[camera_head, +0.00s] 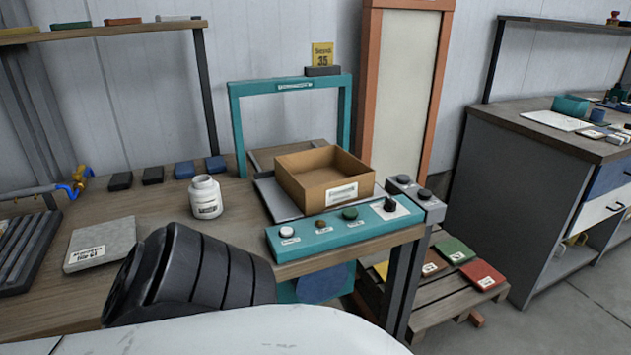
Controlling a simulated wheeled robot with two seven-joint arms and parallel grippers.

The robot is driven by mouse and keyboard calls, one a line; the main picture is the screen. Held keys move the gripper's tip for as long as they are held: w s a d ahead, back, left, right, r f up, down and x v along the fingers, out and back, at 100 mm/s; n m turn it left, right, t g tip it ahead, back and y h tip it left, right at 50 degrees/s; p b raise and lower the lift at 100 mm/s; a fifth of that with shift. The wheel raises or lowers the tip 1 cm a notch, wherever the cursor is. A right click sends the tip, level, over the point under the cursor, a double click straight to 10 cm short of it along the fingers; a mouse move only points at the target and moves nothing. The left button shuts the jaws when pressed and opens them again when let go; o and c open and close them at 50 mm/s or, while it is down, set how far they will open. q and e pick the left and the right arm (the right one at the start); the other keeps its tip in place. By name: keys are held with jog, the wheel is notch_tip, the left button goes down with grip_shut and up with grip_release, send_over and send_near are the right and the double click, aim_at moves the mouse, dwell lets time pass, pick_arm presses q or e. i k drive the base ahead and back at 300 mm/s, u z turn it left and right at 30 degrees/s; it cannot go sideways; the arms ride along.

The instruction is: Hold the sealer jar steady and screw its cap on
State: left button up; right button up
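The white sealer jar (206,199) stands upright on the wooden workbench, left of the cardboard box, with a label on its front. Its narrower neck points up, and I cannot make out a separate cap on it. No loose cap can be picked out on the bench. Neither of my grippers is in view. A dark ribbed part and a pale smooth part, which look like my own arm, fill the lower left and bottom and hide the bench's front edge there. Nothing touches the jar.
An open cardboard box (324,180) sits under a teal frame (236,127), behind a teal button panel (345,228). Several dark and blue blocks (184,171) line the bench's back. A grey labelled slab (100,244) lies left. Bare wood (155,212) surrounds the jar's left side.

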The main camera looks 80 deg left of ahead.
aim_at(204, 193)
jog(key=i, duration=0.55)
jog(key=u, duration=4.15)
